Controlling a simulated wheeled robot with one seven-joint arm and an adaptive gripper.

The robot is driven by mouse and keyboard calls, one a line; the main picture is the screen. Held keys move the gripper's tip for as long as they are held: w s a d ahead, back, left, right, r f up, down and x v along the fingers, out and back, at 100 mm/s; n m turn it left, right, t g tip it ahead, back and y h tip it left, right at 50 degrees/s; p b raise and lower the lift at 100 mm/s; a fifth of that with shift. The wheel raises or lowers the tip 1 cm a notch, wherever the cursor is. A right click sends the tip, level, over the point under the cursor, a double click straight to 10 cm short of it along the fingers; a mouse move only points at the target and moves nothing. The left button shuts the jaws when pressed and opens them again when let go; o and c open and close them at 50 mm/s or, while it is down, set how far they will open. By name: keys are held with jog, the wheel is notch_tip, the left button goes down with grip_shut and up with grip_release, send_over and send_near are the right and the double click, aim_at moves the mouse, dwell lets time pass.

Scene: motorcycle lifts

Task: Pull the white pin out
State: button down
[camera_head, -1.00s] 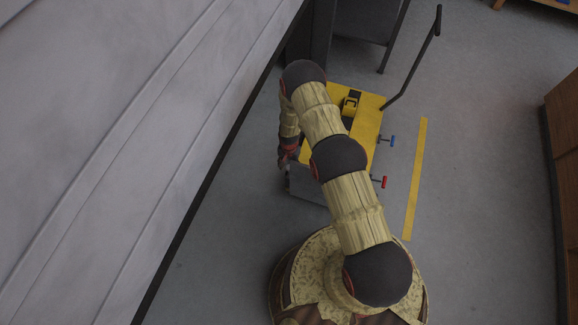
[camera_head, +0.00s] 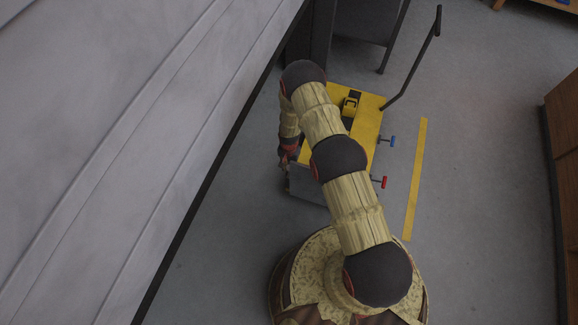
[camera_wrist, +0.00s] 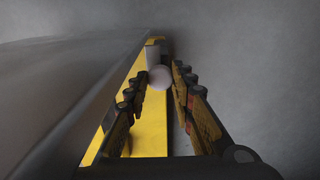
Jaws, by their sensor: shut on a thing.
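The white pin (camera_wrist: 160,77) shows in the wrist view as a pale round end at the side of the yellow lift (camera_wrist: 152,130). My gripper (camera_wrist: 160,76) has its two fingers on either side of this end and is shut on it. The pin's shaft cannot be made out. In the head view my gripper (camera_head: 286,168) is at the left side of the lift (camera_head: 366,122), and the pin cannot be made out there. My arm covers part of the lift.
A blue-ended pin (camera_head: 391,141) and a red-ended pin (camera_head: 383,182) stick out from the lift's right side. A dark lever (camera_head: 415,62) rises behind. A large grey surface (camera_head: 120,130) fills the left.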

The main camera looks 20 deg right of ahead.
notch_tip(320, 180, up, 5)
jog(key=p, duration=0.2)
jog(key=shift+p, duration=0.35)
jog(key=shift+w, duration=0.1)
jog(key=c, duration=1.5)
grip_release()
notch_tip(320, 180, up, 12)
